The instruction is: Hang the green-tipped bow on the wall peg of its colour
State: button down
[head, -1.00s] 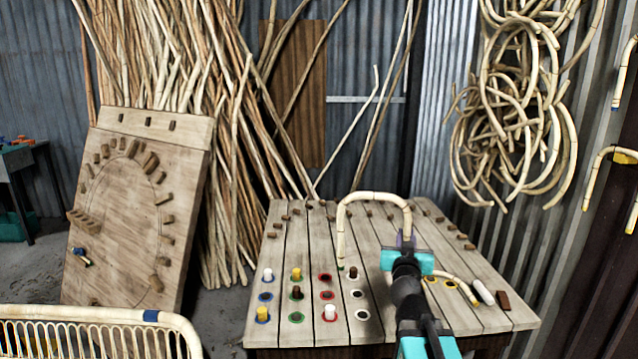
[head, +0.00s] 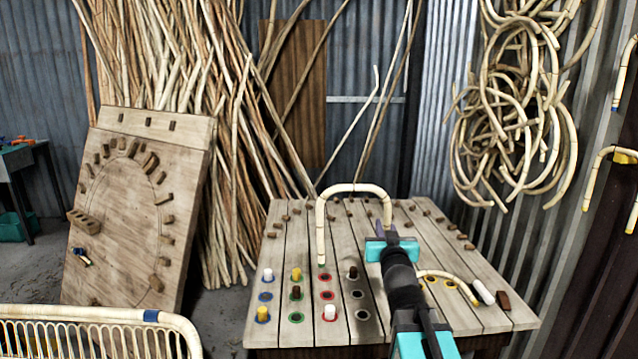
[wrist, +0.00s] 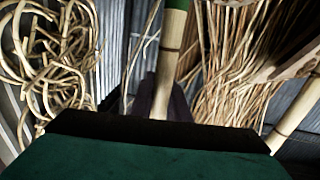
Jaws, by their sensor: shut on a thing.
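The bow (head: 355,188) is a pale cane arch held up over the slatted bench in the head view. Its left leg hangs down with a small green tip at the lower end. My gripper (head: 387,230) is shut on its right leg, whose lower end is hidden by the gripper. In the wrist view the held cane (wrist: 168,60) rises from between the jaws, with a green band at the top edge. Other bows hang on the right wall, one with a blue tip (head: 616,105) and one with yellow tips (head: 602,165). I cannot make out a green peg there.
The bench (head: 300,235) carries wooden blocks, coloured rings, capped pegs and another curved cane (head: 450,277). A bundle of cane loops (head: 515,110) hangs on the right wall. A pegged board (head: 125,215) leans at left, and a rattan frame (head: 90,315) stands in front.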

jog(key=r, duration=0.1)
jog(key=a+r+y, duration=0.1)
jog(key=r, duration=0.1)
jog(key=shift+w+r+n, duration=0.1)
jog(key=shift+r+n, duration=0.05)
jog(key=shift+n, duration=0.15)
dwell(0.6)
jog(key=f, duration=0.2)
jog(key=shift+d+f+h, duration=0.3)
jog(key=shift+s+d+f+m+h, duration=0.15)
jog(key=shift+d+f+m, duration=0.1)
jog(key=shift+f, duration=0.2)
jog(key=shift+s+d+f+m+h, duration=0.15)
jog(key=shift+d+f, duration=0.1)
jog(key=shift+f, duration=0.15)
dwell(0.5)
jog(key=shift+w+r, duration=0.1)
dwell(0.3)
